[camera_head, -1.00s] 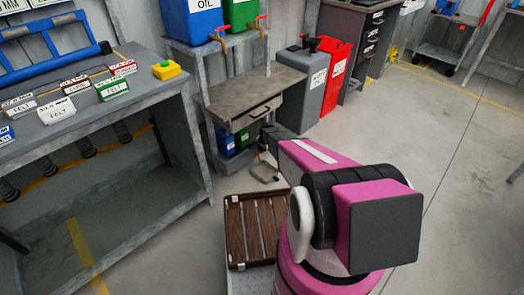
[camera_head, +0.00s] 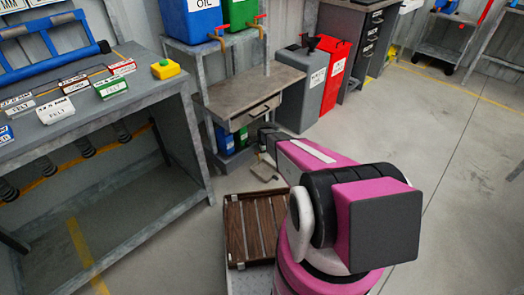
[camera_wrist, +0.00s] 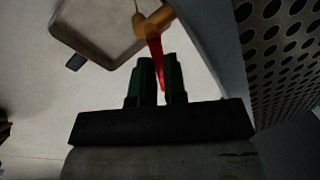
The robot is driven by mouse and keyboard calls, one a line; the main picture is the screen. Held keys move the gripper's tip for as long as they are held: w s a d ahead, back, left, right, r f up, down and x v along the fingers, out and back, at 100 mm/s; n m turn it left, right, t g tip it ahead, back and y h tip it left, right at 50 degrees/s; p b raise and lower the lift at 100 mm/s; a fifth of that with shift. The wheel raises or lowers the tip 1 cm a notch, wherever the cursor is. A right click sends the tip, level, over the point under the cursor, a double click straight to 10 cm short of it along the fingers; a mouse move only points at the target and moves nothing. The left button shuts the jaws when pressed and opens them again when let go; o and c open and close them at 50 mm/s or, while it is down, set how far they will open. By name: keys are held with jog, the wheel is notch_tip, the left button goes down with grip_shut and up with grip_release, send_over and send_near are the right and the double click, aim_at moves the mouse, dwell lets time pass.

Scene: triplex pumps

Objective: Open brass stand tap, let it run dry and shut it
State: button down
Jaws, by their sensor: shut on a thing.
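The brass tap (camera_wrist: 153,20) shows at the top of the wrist view, with a red lever (camera_wrist: 156,55) pointing down in the picture. My gripper (camera_wrist: 158,68) has its two dark green fingers on either side of the lever and is shut on it. A shallow pan (camera_wrist: 62,22) lies on the floor below the tap's outlet. No liquid stream can be made out. In the head view my arm hides most of the tap and lever.
A bench with a drawer (camera_head: 235,115) stands behind my wrist. A blue oil container (camera_head: 195,18) and a green one (camera_head: 243,14) with red-handled taps stand above it. A grey bin (camera_head: 300,90) and a red bin (camera_head: 332,68) stand right. A wooden slatted platform (camera_head: 250,230) lies left of my arm.

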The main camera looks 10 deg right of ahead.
jog(key=shift+s+m, duration=0.15)
jog(key=shift+m, duration=0.35)
jog(key=c, duration=1.4)
grip_release()
jog(key=shift+c, duration=0.2)
jog(key=shift+r, duration=0.15)
notch_tip(320, 180, up, 10)
jog(key=s, duration=0.2)
jog(key=shift+r, duration=0.2)
jog(key=shift+s+d, duration=0.1)
